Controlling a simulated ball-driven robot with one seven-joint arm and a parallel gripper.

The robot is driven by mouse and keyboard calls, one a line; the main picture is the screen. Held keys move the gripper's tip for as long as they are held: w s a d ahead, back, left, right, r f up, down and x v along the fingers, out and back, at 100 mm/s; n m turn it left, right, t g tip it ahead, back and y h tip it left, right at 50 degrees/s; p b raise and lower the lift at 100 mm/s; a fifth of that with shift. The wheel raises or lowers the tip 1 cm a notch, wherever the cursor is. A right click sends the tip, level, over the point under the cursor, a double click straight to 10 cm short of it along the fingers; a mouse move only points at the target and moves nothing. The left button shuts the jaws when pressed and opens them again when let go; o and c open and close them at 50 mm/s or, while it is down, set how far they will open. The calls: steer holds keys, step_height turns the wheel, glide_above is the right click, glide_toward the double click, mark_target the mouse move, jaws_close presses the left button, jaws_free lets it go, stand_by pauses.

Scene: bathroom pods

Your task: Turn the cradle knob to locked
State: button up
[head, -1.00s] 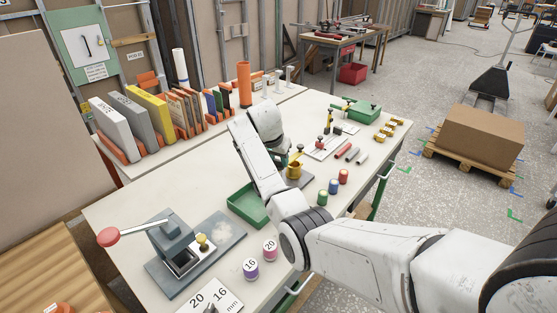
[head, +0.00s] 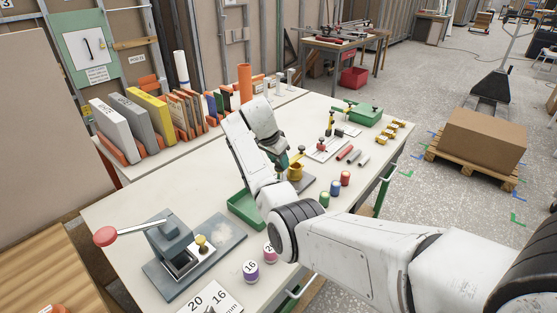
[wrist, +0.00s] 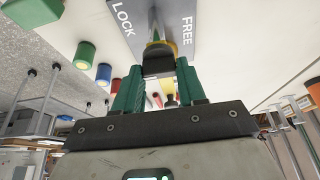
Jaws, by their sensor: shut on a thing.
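The cradle knob (wrist: 158,64) is a black block in front of a yellow part. It sits between the green fingers of my gripper (wrist: 158,72), which are shut on it. A grey plate (wrist: 188,12) behind it reads LOCK at left and FREE at right in the wrist view; a grey rod runs between the two words. I cannot tell which word the knob points to. In the head view the yellow cradle (head: 295,172) stands on a grey plate on the bench, and my gripper (head: 282,162) is at its left, partly hidden by my arm.
A green tray (head: 240,210) and a grey clamp fixture with a red-ended lever (head: 170,240) lie left of my arm. Coloured cylinders (head: 336,187) stand right of the cradle. A green box (head: 364,114) is at the far end of the bench (head: 140,195).

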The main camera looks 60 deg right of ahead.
steer(key=shift+r, duration=0.1)
steer(key=o, duration=1.1)
steer(key=shift+c, duration=0.2)
steer(key=b+v, duration=0.1)
steer(key=v, duration=0.9)
steer(key=shift+a+r+b, duration=0.2)
steer(key=shift+r+b, duration=0.1)
steer(key=shift+b, duration=0.05)
